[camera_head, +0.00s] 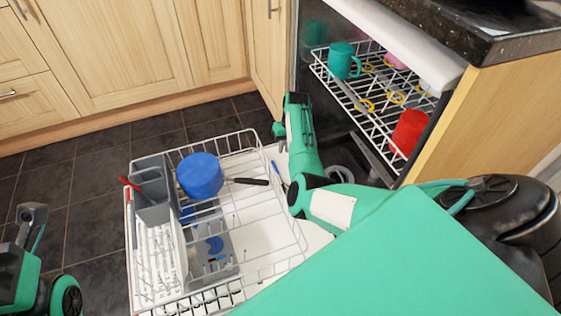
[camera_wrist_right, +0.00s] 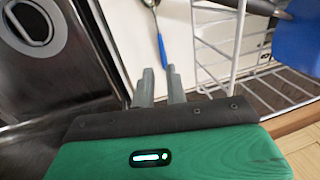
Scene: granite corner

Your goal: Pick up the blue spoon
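The blue spoon (camera_wrist_right: 163,50) lies on the white surface beside the wire rack, seen in the right wrist view with its blue handle towards my fingers and its metal part at the top edge. A short blue piece of it shows in the head view (camera_head: 275,167), beside my right arm. My right gripper (camera_wrist_right: 160,72) is open and empty, its two fingers apart. Their tips appear close to the handle's end; I cannot tell the height gap. My left gripper (camera_head: 32,213) is at the left edge of the head view, far from the spoon; its fingers are not clear.
The lower rack (camera_head: 243,136) holds a blue pot (camera_head: 200,175), a grey cutlery basket (camera_head: 151,212) and a dark-handled utensil (camera_head: 250,181). The upper rack (camera_head: 378,118) holds a teal mug (camera_head: 342,60) and a red cup (camera_head: 409,131). Dark floor at left is clear.

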